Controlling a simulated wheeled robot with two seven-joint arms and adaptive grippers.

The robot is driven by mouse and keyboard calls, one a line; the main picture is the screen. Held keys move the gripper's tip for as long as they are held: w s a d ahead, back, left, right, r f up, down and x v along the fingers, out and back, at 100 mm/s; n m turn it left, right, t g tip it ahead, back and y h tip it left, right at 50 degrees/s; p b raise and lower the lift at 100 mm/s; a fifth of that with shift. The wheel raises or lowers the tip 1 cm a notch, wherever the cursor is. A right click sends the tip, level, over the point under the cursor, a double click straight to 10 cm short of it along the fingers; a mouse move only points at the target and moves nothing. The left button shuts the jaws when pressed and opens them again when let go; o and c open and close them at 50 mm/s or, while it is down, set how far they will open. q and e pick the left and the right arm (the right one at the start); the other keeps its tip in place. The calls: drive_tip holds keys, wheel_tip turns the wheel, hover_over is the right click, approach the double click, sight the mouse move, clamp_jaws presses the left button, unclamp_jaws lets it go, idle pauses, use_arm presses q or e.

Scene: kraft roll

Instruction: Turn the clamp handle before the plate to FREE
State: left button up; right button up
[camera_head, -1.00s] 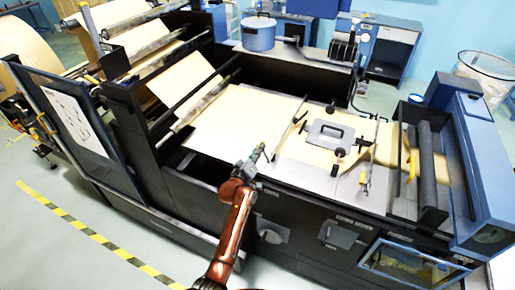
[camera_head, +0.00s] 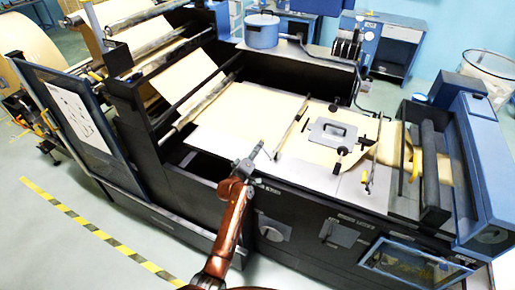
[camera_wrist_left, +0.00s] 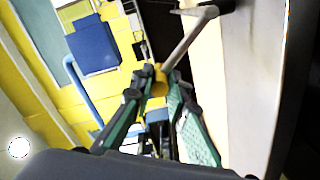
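The grey plate (camera_head: 331,133) with a black grip lies on the paper web on the bed, with black knobs beside it. A slim bar handle (camera_head: 291,124) lies left of the plate; its near end is by my left gripper (camera_head: 262,149). In the left wrist view, a pale rod (camera_wrist_left: 192,37) ends in a yellow tip (camera_wrist_left: 158,83) between the fingertips of my left gripper (camera_wrist_left: 156,78). The fingers stand close on either side of the tip; I cannot tell whether they press on it. No FREE marking is legible. My right gripper is out of view.
Another thin upright lever (camera_head: 369,172) stands right of the plate. A dark roller (camera_head: 431,165) and a blue housing (camera_head: 487,165) lie further right. A blue pot (camera_head: 262,31) sits behind. The floor at the left, with its striped tape (camera_head: 95,232), is clear.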

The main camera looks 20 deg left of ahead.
use_arm(q)
drive_tip(key=o, duration=0.5)
drive_tip(key=shift+f, duration=0.1)
drive_tip(key=shift+c, duration=0.2)
drive_tip(key=s+a, duration=0.2)
drive_tip(key=s, duration=1)
drive_tip(key=shift+w, duration=0.1)
